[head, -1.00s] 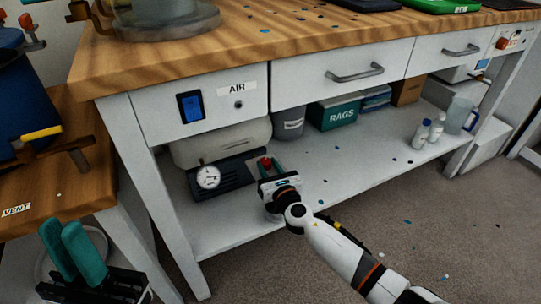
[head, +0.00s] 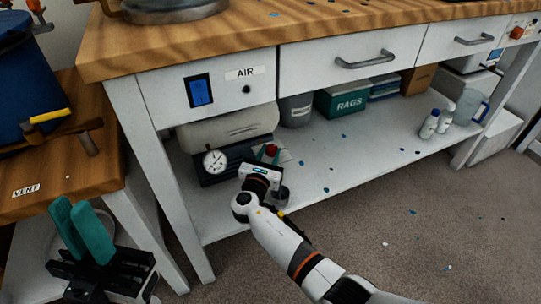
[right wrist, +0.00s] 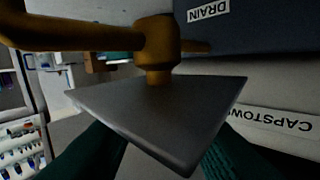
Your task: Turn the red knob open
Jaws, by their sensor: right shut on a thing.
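The red knob (head: 271,149) is a small red spot at the front of the dark compressor unit on the lower shelf in the head view. My right gripper (head: 269,156) is there, its teal fingers on either side of the knob and shut on it. In the right wrist view a grey square plate (right wrist: 165,115) under a brass fitting (right wrist: 157,50) covers the space between the teal fingers; no red shows there, and the fingertips are hidden. My left gripper (head: 74,210) is open and empty at the lower left, fingers pointing up.
A round gauge (head: 215,162) sits left of the knob, below a beige tank (head: 228,127). The RAGS box (head: 346,101), a grey bucket (head: 295,109) and bottles (head: 437,120) share the shelf. The workbench drawers (head: 345,56) hang above. A side table (head: 62,185) stands left.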

